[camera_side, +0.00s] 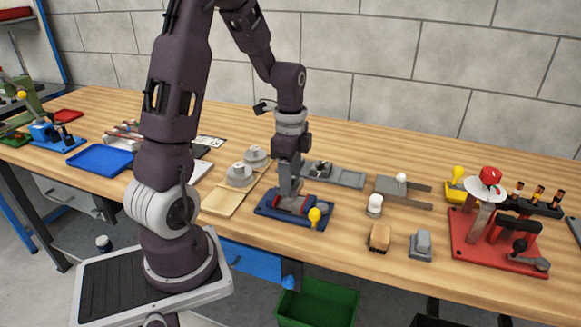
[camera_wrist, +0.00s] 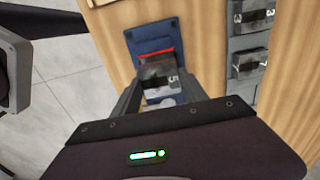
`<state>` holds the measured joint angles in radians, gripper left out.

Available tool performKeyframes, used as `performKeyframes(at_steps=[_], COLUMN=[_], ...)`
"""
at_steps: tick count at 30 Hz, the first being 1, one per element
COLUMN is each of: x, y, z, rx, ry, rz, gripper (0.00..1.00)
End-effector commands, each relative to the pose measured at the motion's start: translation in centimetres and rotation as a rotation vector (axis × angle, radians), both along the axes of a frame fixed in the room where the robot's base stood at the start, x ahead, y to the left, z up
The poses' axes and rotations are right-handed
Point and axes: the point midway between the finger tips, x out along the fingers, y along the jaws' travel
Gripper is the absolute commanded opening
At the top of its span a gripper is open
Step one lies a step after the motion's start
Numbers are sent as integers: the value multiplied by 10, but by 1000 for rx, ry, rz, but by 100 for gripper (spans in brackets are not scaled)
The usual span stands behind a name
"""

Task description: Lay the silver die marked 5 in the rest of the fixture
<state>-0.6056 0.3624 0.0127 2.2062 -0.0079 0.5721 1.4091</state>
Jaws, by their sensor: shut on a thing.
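The silver die marked 5 (camera_wrist: 160,80) is between the fingers of my gripper (camera_wrist: 152,90) in the wrist view. My gripper (camera_side: 288,192) is shut on it, low over the blue fixture (camera_side: 265,208) in the side view. The fixture has red parts and a yellow knob (camera_side: 314,215) at its front right. In the wrist view the blue fixture plate (camera_wrist: 150,38) and a red edge show just beyond the die. The rest is hidden by the gripper and die, so I cannot tell whether the die touches it.
A grey tray (camera_side: 350,178) behind the fixture holds other dies; in the wrist view dies marked 3 (camera_wrist: 252,18) and 7 (camera_wrist: 248,66) show. A wooden board (camera_side: 222,202) with round grey parts lies left. A white-topped knob (camera_side: 375,204) and a tan block (camera_side: 379,237) stand right.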

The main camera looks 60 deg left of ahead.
Motion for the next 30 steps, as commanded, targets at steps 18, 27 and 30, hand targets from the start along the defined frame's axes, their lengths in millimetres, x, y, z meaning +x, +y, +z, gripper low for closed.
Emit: performKeyframes(at_steps=[18, 27, 30], x=[0, 0, 0], y=[0, 0, 0], z=[-16, -16, -16], rx=[1, 1, 1], ry=[-1, -1, -1], rz=[0, -1, -1], gripper=[0, 0, 0])
